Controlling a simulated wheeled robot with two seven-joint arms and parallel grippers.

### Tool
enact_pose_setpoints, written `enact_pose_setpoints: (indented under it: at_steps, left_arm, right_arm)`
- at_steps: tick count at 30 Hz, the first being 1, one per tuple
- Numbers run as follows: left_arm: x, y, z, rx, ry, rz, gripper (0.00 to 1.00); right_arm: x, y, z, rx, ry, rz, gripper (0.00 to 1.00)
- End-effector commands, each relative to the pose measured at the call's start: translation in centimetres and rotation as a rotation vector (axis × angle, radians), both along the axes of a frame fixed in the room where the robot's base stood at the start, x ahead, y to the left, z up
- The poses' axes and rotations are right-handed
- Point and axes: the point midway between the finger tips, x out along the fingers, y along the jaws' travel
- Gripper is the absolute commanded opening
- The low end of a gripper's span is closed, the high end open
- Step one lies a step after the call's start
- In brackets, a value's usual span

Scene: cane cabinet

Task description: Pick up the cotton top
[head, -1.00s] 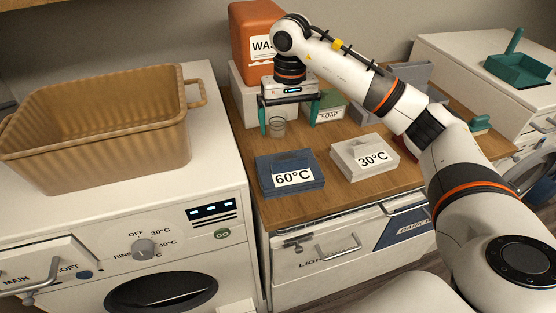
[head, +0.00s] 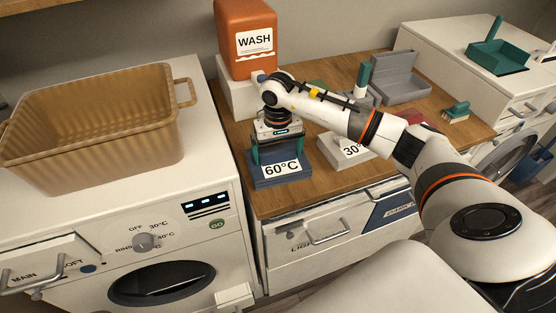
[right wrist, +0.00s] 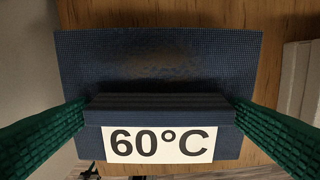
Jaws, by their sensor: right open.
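A dark blue, woven-looking piece (head: 262,184) with a raised ridge and a white "60°C" label lies on the wooden counter. It fills the middle of the right wrist view (right wrist: 150,60). A pale piece labelled 30°C (head: 338,160) lies to its right. No label names the cotton top, so I cannot tell for sure which piece it is. My right gripper (head: 278,154) is open and points down over the blue piece. Its green fingers (right wrist: 160,112) stand on either side of the ridge, with nothing gripped; contact with the ridge cannot be told. My left gripper is out of view.
A tan basket (head: 100,130) stands on the left washer (head: 225,165). An orange WASH container (head: 246,38) stands behind my right gripper. A grey box (head: 398,88) and a green brush (head: 456,112) lie farther right. Bare wooden counter (head: 290,203) lies in front.

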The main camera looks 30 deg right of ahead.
Motion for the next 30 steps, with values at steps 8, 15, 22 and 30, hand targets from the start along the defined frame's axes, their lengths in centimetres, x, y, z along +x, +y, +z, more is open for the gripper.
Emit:
enact_pose_setpoints:
  at_steps: [8,15,22,30]
  left_arm:
    - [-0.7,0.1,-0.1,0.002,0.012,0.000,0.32]
    - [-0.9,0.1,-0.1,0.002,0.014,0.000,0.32]
    - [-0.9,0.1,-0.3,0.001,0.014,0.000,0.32]
    - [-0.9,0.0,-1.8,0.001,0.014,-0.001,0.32]
  right_arm:
    - [0.0,0.0,0.0,0.000,-0.001,0.000,0.82]
    - [0.0,0.0,0.1,0.001,-0.001,0.000,0.49]
    - [0.1,0.0,0.3,0.000,-0.002,0.000,0.49]
    - [0.2,-0.1,4.7,-0.001,-0.008,-0.001,0.49]
